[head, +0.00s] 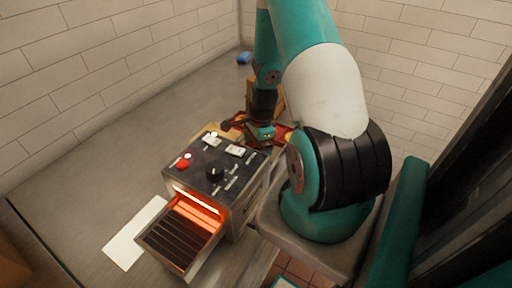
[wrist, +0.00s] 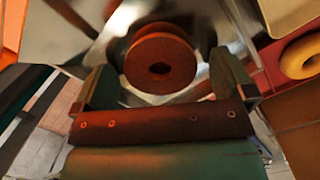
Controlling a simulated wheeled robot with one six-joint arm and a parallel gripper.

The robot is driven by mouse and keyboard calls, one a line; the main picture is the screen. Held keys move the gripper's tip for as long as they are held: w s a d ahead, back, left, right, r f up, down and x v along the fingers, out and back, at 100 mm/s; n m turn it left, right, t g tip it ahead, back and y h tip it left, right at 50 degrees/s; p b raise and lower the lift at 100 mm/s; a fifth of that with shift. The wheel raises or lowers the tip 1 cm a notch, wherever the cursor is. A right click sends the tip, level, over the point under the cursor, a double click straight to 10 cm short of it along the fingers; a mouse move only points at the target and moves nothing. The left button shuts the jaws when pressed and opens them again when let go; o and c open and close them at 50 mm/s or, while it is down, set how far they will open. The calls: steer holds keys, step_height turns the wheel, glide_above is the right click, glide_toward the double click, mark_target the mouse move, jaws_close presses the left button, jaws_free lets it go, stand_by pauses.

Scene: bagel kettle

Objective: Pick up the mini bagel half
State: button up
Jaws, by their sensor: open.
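In the wrist view a reddish-brown ring with a centre hole, which looks like the mini bagel half (wrist: 160,60), sits against a shiny metal surface. My gripper (wrist: 163,66) is open, with one finger on each side of the ring. I see a gap beside the ring on both sides; whether either finger touches it I cannot tell. In the head view my gripper (head: 262,136) is low behind the toaster (head: 222,165), and the ring is hidden there.
A paler yellow ring (wrist: 302,57) lies at the right of the wrist view on a red surface. In the head view the toaster's front opening (head: 190,228) glows orange. A white sheet (head: 133,236) lies left of it. A blue object (head: 244,58) stands at the back.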

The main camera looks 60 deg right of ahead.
steer(key=shift+c, duration=0.2)
steer(key=c, duration=1)
steer(key=shift+o, duration=0.2)
steer(key=shift+r, duration=0.1)
step_height(320, 180, up, 20)
steer(key=b, duration=0.2)
steer(key=shift+b, duration=0.4)
